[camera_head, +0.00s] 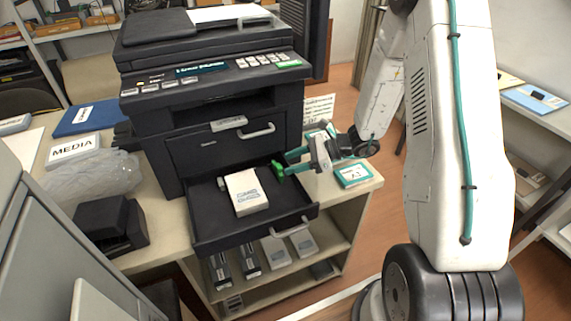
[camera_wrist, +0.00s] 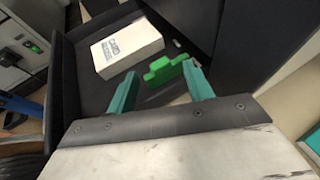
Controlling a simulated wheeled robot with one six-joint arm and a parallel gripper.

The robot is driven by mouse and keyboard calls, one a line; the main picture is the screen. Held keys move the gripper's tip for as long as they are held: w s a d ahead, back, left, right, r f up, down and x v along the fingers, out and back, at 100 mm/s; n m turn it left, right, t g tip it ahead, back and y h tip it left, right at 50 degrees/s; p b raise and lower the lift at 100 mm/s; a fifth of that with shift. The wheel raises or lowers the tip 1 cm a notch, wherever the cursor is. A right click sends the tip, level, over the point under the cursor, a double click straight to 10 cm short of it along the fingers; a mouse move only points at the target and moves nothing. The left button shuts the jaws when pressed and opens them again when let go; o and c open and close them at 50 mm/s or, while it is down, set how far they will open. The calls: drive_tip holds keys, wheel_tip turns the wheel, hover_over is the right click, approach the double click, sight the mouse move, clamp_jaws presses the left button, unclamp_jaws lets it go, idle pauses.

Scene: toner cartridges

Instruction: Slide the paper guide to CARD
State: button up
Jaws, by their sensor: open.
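The black paper drawer (camera_head: 213,232) of the printer is pulled out. A white paper stack (camera_head: 245,192) lies in it and also shows in the wrist view (camera_wrist: 127,47). The green paper guide (camera_head: 277,168) stands at the drawer's right side, apart from the stack. In the wrist view the green guide (camera_wrist: 166,70) lies just beyond my fingertips, roughly between them. My gripper (camera_head: 291,162) has teal fingers and is open and empty; its fingers (camera_wrist: 160,85) are spread in the wrist view.
The dark printer (camera_head: 215,90) stands above the drawer. A teal-and-white box (camera_head: 354,175) lies on the counter right of the drawer. A clear plastic bag (camera_head: 95,182), a MEDIA box (camera_head: 73,150) and a black device (camera_head: 110,228) are at left. Shelves below hold several boxes.

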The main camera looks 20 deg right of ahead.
sight(278, 170)
drive_tip(key=shift+x, duration=1.45)
